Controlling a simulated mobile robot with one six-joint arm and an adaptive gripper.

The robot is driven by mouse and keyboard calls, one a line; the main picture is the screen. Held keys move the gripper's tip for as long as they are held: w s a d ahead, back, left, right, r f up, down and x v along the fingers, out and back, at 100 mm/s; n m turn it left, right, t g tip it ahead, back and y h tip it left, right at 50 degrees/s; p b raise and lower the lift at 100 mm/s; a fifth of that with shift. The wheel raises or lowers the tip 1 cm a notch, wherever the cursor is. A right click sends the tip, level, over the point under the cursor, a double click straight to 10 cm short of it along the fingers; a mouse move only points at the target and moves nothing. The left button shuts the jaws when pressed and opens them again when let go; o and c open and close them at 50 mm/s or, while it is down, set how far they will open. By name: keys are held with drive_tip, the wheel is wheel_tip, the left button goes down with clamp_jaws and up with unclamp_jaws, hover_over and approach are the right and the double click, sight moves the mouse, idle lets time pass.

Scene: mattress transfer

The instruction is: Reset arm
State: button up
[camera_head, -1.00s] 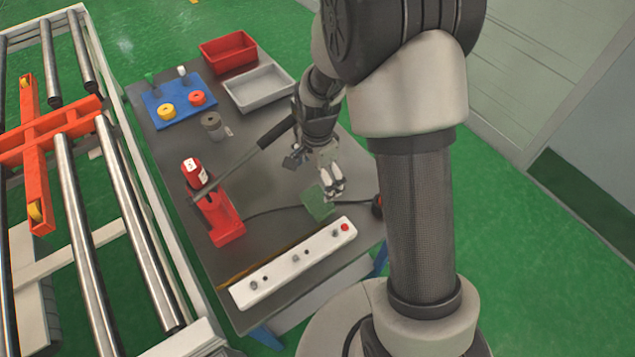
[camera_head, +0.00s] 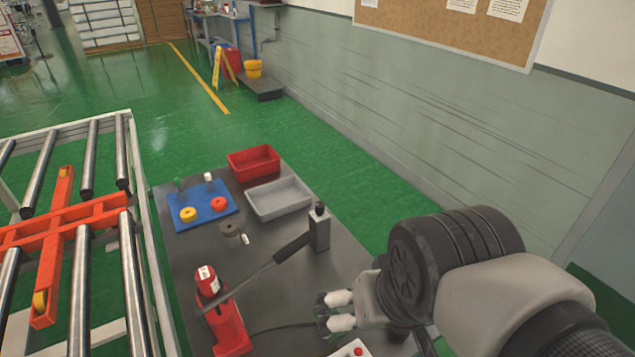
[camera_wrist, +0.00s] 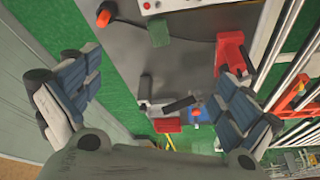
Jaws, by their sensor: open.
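My gripper (camera_head: 336,311) is at the lower right of the head view, over the near right part of the grey table (camera_head: 280,285). My arm folds in from the right edge. In the wrist view my gripper (camera_wrist: 150,100) has its fingers spread wide apart, with nothing held between them. The tabletop lies beyond the fingers. A small green piece (camera_wrist: 160,33) lies on it, and a red device (camera_wrist: 230,50) stands near the right finger.
A red device with a long lever (camera_head: 230,325) stands on the table. Behind it are a blue tray (camera_head: 206,214), a grey bin (camera_head: 280,200) and a red bin (camera_head: 254,161). A roller conveyor (camera_head: 75,240) runs along the left.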

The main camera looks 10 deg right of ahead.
drive_tip(key=shift+s+r+n, duration=0.15)
drive_tip(key=shift+s+n, duration=0.55)
drive_tip(key=shift+s, duration=0.4)
idle(0.5)
